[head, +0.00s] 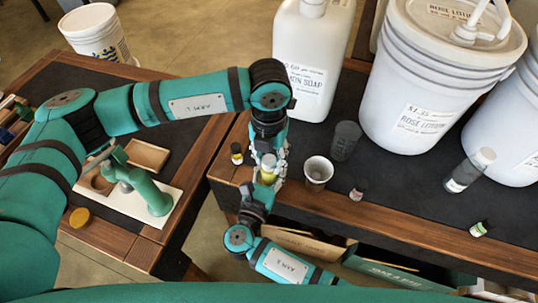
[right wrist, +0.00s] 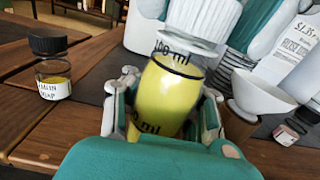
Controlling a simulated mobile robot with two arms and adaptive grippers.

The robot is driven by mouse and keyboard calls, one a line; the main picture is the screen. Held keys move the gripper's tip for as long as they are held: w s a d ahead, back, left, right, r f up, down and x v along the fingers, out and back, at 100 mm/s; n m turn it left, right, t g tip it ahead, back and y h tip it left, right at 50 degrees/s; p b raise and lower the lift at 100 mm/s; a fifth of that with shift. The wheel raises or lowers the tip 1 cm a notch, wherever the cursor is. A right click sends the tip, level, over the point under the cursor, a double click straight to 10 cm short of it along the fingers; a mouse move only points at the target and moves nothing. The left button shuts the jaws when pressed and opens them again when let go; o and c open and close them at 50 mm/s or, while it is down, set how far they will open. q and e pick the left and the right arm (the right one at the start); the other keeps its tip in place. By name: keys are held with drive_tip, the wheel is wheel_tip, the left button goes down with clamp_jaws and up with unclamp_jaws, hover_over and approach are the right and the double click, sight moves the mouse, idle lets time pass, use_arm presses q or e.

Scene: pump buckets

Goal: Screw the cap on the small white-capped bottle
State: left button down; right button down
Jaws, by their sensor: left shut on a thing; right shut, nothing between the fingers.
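The small white-capped bottle (head: 267,174) holds yellow liquid and stands off the near-left part of the table, between my grippers. In the right wrist view the clear bottle (right wrist: 165,95) tilts slightly, with its ribbed white cap (right wrist: 203,17) at the top. My left gripper (head: 270,147) comes from behind and above and is shut at the bottle's upper end; its exact contact is partly hidden. My right gripper (head: 262,186) is below and in front, its fingers (right wrist: 165,112) beside the lower bottle.
A black-capped bottle (head: 236,153) stands close on the left. A large white soap jug (head: 308,60) and lotion buckets (head: 410,80) fill the back.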

idle(0.9)
use_arm(q)
drive_tip(key=c, duration=1)
unclamp_jaws()
drive_tip(key=shift+o, duration=0.2)
drive_tip(key=shift+r, duration=2.25)
drive_tip(key=o, duration=0.6)
drive_tip(key=shift+c, duration=0.2)
